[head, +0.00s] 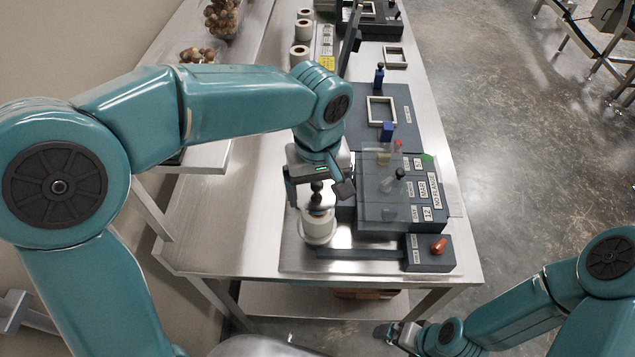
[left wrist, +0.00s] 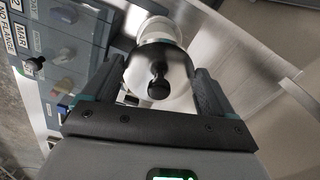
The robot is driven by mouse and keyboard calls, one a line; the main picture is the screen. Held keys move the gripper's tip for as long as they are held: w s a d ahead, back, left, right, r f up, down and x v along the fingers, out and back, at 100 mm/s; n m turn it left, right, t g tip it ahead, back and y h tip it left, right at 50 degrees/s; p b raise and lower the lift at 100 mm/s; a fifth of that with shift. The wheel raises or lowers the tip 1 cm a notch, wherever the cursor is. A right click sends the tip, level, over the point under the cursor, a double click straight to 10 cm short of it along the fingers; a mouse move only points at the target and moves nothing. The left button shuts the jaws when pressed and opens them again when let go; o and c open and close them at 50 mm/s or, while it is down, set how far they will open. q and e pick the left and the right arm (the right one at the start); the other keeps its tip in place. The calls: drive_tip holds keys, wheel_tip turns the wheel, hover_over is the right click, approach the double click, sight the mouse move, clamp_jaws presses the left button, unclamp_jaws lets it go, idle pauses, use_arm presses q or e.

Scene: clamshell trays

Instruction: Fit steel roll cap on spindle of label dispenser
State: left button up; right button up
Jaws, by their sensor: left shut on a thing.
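The steel roll cap (head: 317,202), a round metal disc with a black knob, is between the fingers of my left gripper (head: 318,190). It also shows in the left wrist view (left wrist: 178,84), with a finger on each side. My left gripper is shut on it. A white label roll (head: 318,230) stands upright on the dispenser (head: 345,240) directly below the cap. I cannot tell whether the cap touches the roll. The spindle is hidden under the cap and roll. My right gripper (head: 398,334) is at the lower edge, away from the bench; its jaws are too small to read.
A dark dispenser block with labels (head: 405,190) and a clear cover stands right of the roll. An orange-brown knob (head: 438,247) is at the front. Square frames (head: 381,110), spare rolls (head: 300,55) and a tray of mushrooms (head: 197,55) lie farther back. The bench left of the roll is clear.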

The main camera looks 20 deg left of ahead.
use_arm(q)
drive_tip(key=shift+s+d+f, duration=0.1)
drive_tip(key=shift+s+f, duration=0.05)
drive_tip(key=shift+f, duration=0.35)
drive_tip(key=shift+w+a+f+b, duration=0.15)
drive_tip(key=shift+w+f+b, duration=0.1)
drive_tip(key=shift+f+b, duration=0.35)
drive_tip(key=shift+w+a+f+b, duration=0.1)
drive_tip(key=shift+w+f+b, duration=0.1)
drive_tip(key=shift+f+b, duration=0.3)
drive_tip(key=shift+s+d+f+b, duration=0.15)
drive_tip(key=shift+s+f+b, duration=0.2)
drive_tip(key=shift+f+b, duration=0.4)
drive_tip(key=shift+w+f, duration=0.3)
drive_tip(key=shift+f, duration=0.2)
drive_tip(key=shift+s+r, duration=0.1)
drive_tip(key=shift+s, duration=0.1)
drive_tip(key=o, duration=0.8)
drive_tip(key=shift+o, duration=0.3)
drive_tip(key=shift+w, duration=0.15)
